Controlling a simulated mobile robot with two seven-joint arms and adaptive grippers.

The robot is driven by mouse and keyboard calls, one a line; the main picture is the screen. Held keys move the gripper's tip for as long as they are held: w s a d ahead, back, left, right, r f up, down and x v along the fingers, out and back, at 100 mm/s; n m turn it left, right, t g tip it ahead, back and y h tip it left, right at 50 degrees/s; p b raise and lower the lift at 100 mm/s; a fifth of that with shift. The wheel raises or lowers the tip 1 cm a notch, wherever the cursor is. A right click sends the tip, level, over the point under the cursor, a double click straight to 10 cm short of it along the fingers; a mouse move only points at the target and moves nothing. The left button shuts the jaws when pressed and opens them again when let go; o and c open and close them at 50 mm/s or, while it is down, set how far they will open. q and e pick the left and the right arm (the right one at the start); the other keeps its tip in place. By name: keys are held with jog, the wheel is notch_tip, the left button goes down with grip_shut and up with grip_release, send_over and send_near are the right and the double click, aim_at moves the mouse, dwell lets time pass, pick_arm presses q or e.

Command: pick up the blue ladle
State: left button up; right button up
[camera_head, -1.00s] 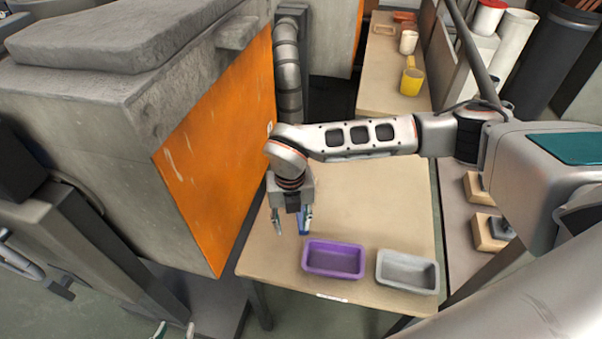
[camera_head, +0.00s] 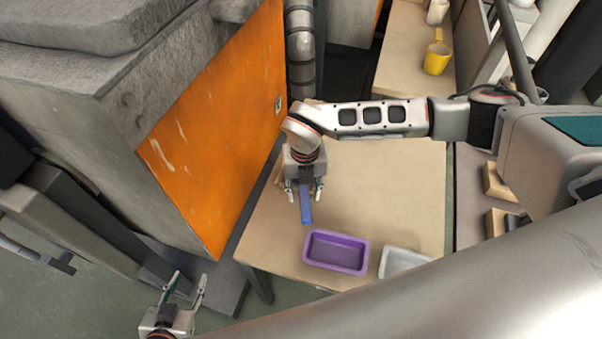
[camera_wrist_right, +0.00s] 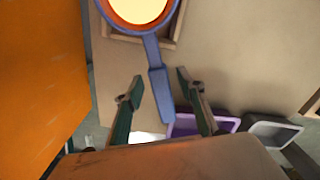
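The blue ladle's straight handle (camera_head: 306,208) shows below my right gripper (camera_head: 304,194) in the head view; the gripper hides its bowl. In the right wrist view, the ladle (camera_wrist_right: 152,50) has a round bowl with glowing yellow-orange contents, and its handle points down the picture. My right gripper (camera_wrist_right: 160,82) is open there, one finger on each side of the handle, with gaps to both. Its height above the handle is hard to tell. My left gripper (camera_head: 187,287) is open and empty at the bottom left, away from the table.
The bowl lies over a wooden frame (camera_wrist_right: 172,30). A purple tray (camera_head: 336,252) and a grey tray (camera_head: 400,261) stand at the table's front edge. An orange-faced block (camera_head: 215,130) borders the table on the left. The middle tabletop (camera_head: 385,190) is clear.

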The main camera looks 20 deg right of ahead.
jog(key=shift+f, duration=1.3)
grip_shut()
jog(key=shift+w, duration=0.1)
jog(key=shift+r, duration=0.15)
